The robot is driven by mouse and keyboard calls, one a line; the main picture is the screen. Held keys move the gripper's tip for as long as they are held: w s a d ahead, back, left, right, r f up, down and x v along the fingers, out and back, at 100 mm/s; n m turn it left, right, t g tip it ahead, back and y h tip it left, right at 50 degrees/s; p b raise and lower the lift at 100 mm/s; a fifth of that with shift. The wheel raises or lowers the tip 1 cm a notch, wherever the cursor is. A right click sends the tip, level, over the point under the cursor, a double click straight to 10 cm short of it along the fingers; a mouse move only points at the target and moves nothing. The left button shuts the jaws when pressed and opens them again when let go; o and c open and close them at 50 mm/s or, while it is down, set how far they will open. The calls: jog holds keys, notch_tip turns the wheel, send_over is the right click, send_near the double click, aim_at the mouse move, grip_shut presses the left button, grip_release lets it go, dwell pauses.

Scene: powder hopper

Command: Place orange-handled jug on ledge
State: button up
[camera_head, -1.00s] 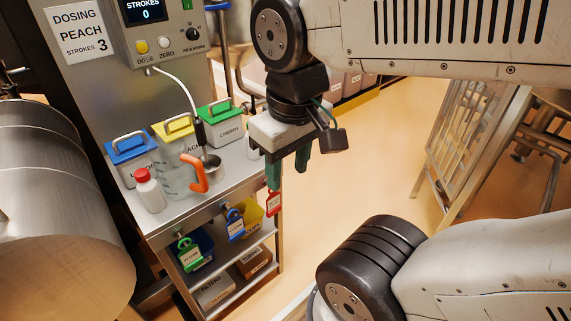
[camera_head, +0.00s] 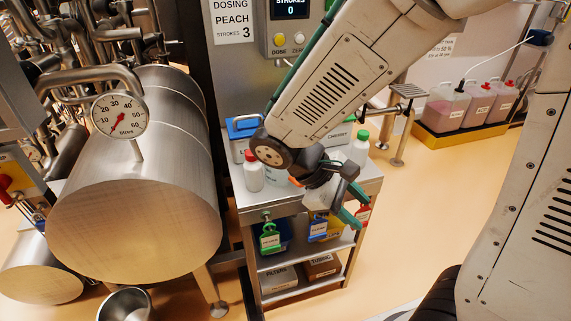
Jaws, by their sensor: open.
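The orange-handled jug (camera_head: 296,182) is on the steel ledge (camera_head: 248,213) under the dosing panel. Only a bit of its orange handle shows; my arm and gripper cover most of it. My gripper (camera_head: 354,204) is open and empty, with its green-tipped fingers pointing down to the right. It hangs in front of the ledge's front right edge, apart from the jug's handle.
A white bottle with a red cap (camera_head: 253,176) stands left of the jug, and a green-capped bottle (camera_head: 360,148) stands to the right. A large steel drum (camera_head: 135,215) is at left.

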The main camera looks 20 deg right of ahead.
jog(key=w+a+f+n+t+h, duration=0.3)
jog(key=w+f+n+t+h, duration=0.15)
jog(key=w+n+t, duration=0.2)
jog(key=w+a+f+n+t+h, duration=0.3)
jog(key=w+f+n+t, duration=0.2)
jog(key=w+n, duration=0.3)
jog(key=w+d+t, duration=0.1)
jog(key=w, duration=0.1)
jog(key=w+d+n+t, duration=0.1)
jog(key=w, duration=0.2)
jog(key=w+d+r+n+t+y, duration=0.1)
jog(key=w+d, duration=0.1)
jog(key=w, duration=0.1)
jog(key=shift+w+d, duration=0.1)
jog(key=shift+w, duration=0.05)
grip_shut()
